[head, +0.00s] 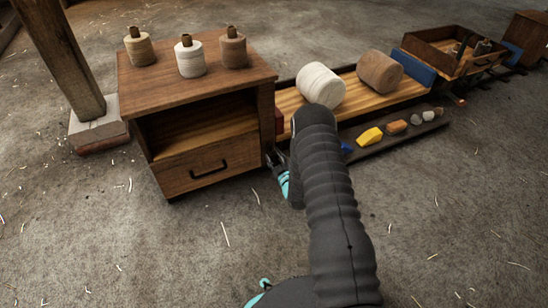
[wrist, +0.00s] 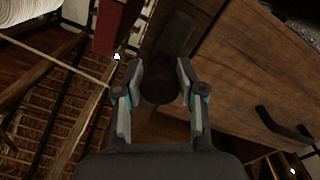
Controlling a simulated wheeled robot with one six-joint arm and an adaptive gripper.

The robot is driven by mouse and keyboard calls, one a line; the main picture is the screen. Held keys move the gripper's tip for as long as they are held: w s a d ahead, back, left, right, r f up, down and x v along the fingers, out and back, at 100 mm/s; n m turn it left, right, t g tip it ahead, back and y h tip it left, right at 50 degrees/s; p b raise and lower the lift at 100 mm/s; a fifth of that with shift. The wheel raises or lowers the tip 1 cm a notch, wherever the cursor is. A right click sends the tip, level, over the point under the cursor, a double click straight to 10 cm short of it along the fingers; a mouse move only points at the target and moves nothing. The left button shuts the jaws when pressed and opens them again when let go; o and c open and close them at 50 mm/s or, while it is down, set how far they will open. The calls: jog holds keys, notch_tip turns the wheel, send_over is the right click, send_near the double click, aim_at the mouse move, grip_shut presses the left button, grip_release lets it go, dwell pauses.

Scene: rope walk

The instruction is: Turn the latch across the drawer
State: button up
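The drawer (head: 208,163) is shut in the lower part of a wooden cabinet, with a black bar handle (head: 209,174) on its front. In the wrist view the drawer front (wrist: 240,75) fills the right side, with the handle (wrist: 282,127) at lower right. A dark brown piece with a rounded end (wrist: 160,84), which looks like the latch, lies at the drawer's left edge there. My gripper (wrist: 160,80) is open, with one finger on each side of that piece; I cannot tell whether they touch it. In the head view my gripper (head: 277,158) is at the cabinet's right front edge, partly hidden by my arm.
Several thread spools (head: 191,57) stand on the cabinet top. A wooden post on a block (head: 97,131) stands left of the cabinet. Large rolls (head: 320,85) and a tray of small pieces (head: 390,132) lie to the right. The floor in front is clear.

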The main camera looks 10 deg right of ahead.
jog(key=c, duration=0.5)
jog(key=shift+m, duration=0.3)
jog(key=m, duration=0.3)
jog(key=shift+m, duration=0.3)
jog(key=m, duration=0.3)
jog(key=shift+m+g, duration=0.3)
jog(key=m, duration=0.5)
jog(key=shift+a, duration=0.1)
jog(key=shift+r+m+y, duration=0.1)
jog(key=shift+m+y, duration=0.3)
jog(key=shift+m, duration=1.9)
